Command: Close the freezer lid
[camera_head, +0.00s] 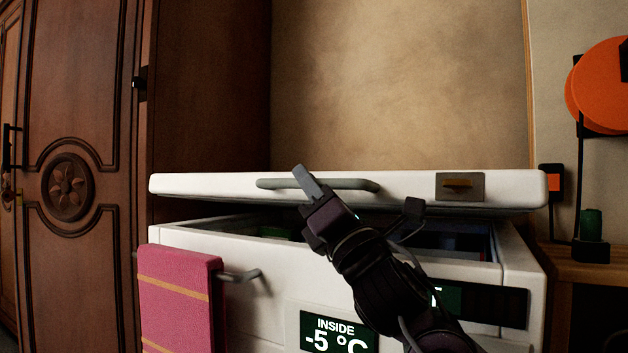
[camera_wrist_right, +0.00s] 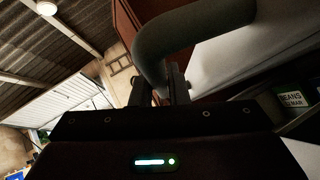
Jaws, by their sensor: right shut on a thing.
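The white freezer lid (camera_head: 400,192) is tilted a little open above the freezer body (camera_head: 255,268), with a dark gap along the front. A grey bar handle (camera_head: 350,184) runs along the lid's front edge. My right gripper (camera_head: 309,185) is at the left part of this handle, shut on it. In the right wrist view the handle (camera_wrist_right: 195,32) curves down between the fingers (camera_wrist_right: 160,88), and the lid's pale underside (camera_wrist_right: 245,45) shows at the right. My left gripper is not in view.
A pink towel (camera_head: 178,300) hangs at the freezer's left front, beside a small bar (camera_head: 240,275). A display (camera_head: 338,330) reads -5 °C. A wooden cabinet (camera_head: 70,150) stands left; a wooden table (camera_head: 590,268) with a green spool (camera_head: 592,225) stands right. Packages lie inside the freezer.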

